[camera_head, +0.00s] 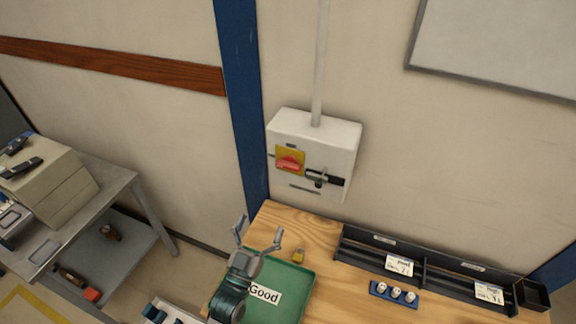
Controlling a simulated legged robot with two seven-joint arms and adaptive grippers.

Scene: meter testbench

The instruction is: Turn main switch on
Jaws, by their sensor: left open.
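The main switch is a red rotary handle (288,164) on a yellow plate (291,154). It sits on the left part of a white switch box (340,150) fixed to the wall. The handle lies roughly horizontal, slightly tilted. A dark latch-like fitting (318,178) is to the right of the handle. My left gripper (259,228) is below and to the left of the box, over the green tray, with its two fingers spread and pointing up. It is empty and apart from the switch. My right gripper is not in view.
A green tray (300,285) labelled "Good" lies on the wooden table (340,300), with a small yellow padlock-like object (298,254) at its edge. A black rack (450,281) and a blue holder (380,290) stand right. A blue post (243,100) rises left of the box.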

